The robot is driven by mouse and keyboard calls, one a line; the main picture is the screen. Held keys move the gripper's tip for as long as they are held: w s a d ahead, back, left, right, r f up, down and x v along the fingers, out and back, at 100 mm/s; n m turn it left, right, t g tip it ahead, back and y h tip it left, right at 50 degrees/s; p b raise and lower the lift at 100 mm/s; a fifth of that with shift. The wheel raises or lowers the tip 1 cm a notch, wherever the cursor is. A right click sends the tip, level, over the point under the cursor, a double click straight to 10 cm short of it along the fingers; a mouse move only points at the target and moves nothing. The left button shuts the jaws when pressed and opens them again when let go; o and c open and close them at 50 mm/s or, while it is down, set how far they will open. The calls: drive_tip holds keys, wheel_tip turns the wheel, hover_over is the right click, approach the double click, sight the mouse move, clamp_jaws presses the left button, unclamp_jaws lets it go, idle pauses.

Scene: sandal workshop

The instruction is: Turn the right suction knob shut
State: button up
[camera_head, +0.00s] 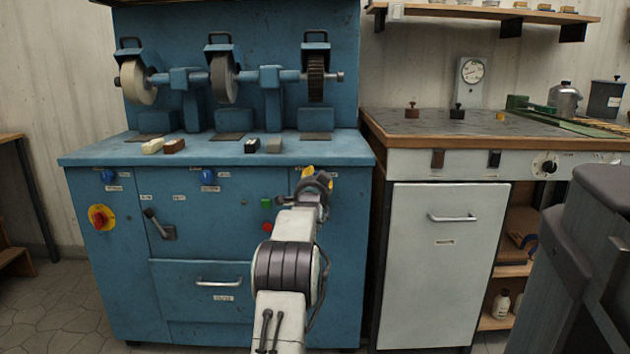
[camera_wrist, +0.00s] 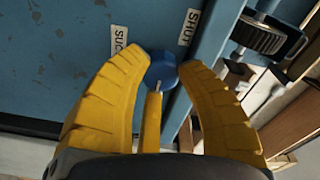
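The right suction knob (camera_wrist: 163,67) is round and blue and shows in the wrist view between my fingertips, on the blue cabinet front. A short pale mark on its lower part points down in that picture, away from the SHUT label (camera_wrist: 188,27). A partly hidden label reading "SUC" (camera_wrist: 118,38) is on its left. My gripper (camera_wrist: 165,66) has its yellow fingers on both sides of the knob, tips close to its edges. I cannot tell whether they touch it. In the head view my gripper (camera_head: 316,175) is at the cabinet's upper right and hides this knob.
Two other blue knobs, left (camera_head: 108,176) and middle (camera_head: 208,177), sit on the cabinet front (camera_head: 200,240). Green (camera_head: 266,202) and red (camera_head: 266,229) buttons are left of my wrist. A grey-white bench cabinet (camera_head: 435,270) stands close on the right; a dark object (camera_head: 590,260) fills the right foreground.

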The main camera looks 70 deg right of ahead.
clamp_jaws()
drive_tip(key=shift+n, duration=0.4)
drive_tip(key=shift+w+r+n+h, duration=0.1)
drive_tip(key=shift+n+h, duration=0.3)
drive_tip(key=shift+n, duration=3.6)
drive_tip(key=o, duration=0.9)
unclamp_jaws()
drive_tip(key=shift+a, duration=0.1)
